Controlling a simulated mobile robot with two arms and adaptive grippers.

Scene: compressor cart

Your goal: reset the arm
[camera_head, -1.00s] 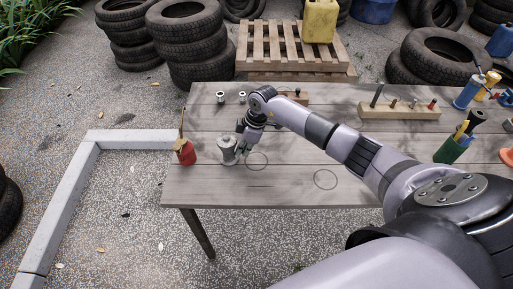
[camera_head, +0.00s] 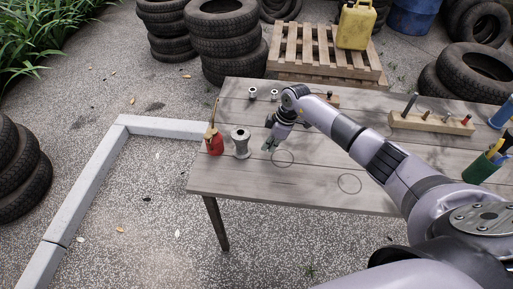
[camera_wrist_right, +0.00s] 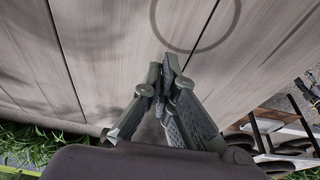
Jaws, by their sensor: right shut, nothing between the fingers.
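My right arm reaches in from the right over the wooden table (camera_head: 300,190). Its gripper (camera_head: 268,146) points down above the table, just left of and behind a drawn circle (camera_head: 283,158). The gripper is shut and empty; its closed fingertips (camera_wrist_right: 168,62) show in the right wrist view, with bare planks and part of a circle (camera_wrist_right: 195,45) beyond. A grey metal spool-like part (camera_head: 240,144) stands upright to the left of the gripper, with a gap between them. My left gripper is not in view.
A red oil can (camera_head: 214,143) stands at the table's left edge. Two small metal parts (camera_head: 252,93) sit at the back. A wooden block with pegs (camera_head: 430,123) and a green tool cup (camera_head: 480,168) stand right. The front of the table is clear around a second circle (camera_head: 349,184).

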